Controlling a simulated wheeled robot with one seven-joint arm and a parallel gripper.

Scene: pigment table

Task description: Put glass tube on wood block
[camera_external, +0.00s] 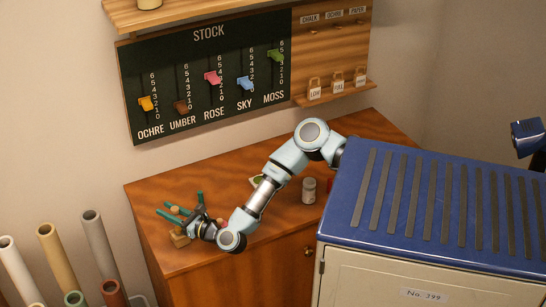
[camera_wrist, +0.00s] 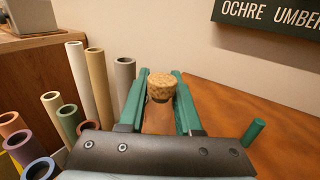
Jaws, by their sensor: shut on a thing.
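My gripper (camera_external: 177,213) has green fingers and is at the left end of the wooden table. In the wrist view my gripper (camera_wrist: 163,92) is shut on the glass tube (camera_wrist: 157,118), which is see-through and brownish with a cork stopper (camera_wrist: 162,84). The cork also shows between the fingers in the external view (camera_external: 175,210). The block is hidden in the wrist view.
A green cylinder (camera_wrist: 254,132) stands on the table right of my gripper. Several upright coloured tubes (camera_external: 50,250) stand left of the table.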

